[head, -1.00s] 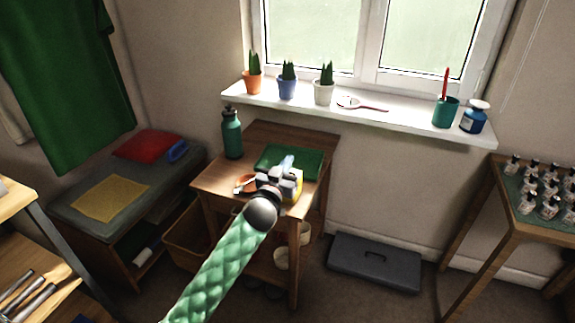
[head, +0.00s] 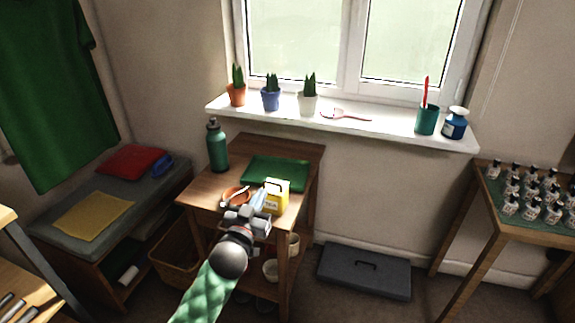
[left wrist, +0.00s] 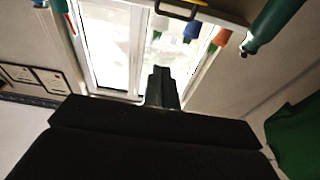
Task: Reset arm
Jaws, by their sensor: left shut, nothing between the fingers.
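My left arm has a green quilted sleeve and comes in from the bottom of the head view. My left gripper (head: 262,199) is shut and empty, in front of the small wooden table (head: 205,186) and close to a yellow box (head: 277,197) with a dark handle. I cannot tell if it touches the box. In the left wrist view, the shut fingers (left wrist: 163,86) point toward the bright window, and the picture looks upside down. My right gripper is not in view.
Potted plants stand on the windowsill (head: 390,128). A grey case (head: 364,270) lies on the floor. Another table (head: 535,221) at the right carries several small bottles.

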